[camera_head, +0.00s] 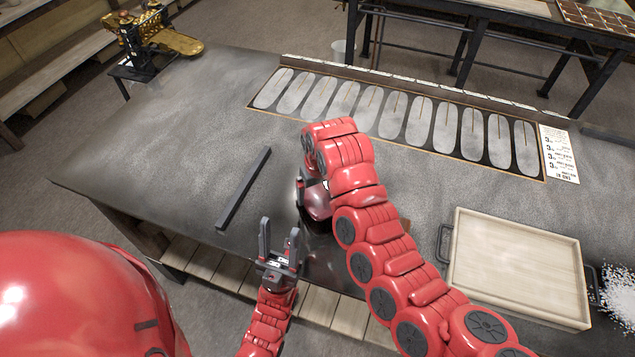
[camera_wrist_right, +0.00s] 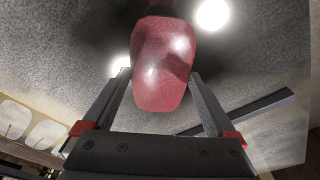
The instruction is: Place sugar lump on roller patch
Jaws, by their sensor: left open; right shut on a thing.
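The sugar lump is a glossy pink-red, rounded block (camera_head: 317,203), partly hidden behind my right arm; it also shows large between the fingers in the right wrist view (camera_wrist_right: 162,65). My right gripper (camera_wrist_right: 160,78) is shut on it, pointing down near the table's front edge. In the head view that gripper is mostly hidden by its own arm. A dark glossy area (camera_head: 322,252) of the tabletop lies around and below the lump; I cannot tell whether it is the roller patch or whether the lump touches it. My left gripper (camera_head: 280,235) is open and empty, left of the lump.
A dark bar (camera_head: 243,188) lies left of the lump. A mat with several pale ovals (camera_head: 345,98) spans the back. A wooden tray (camera_head: 520,255) and white granules (camera_head: 620,295) are at right. A brass machine (camera_head: 150,35) stands far left. The table's left part is clear.

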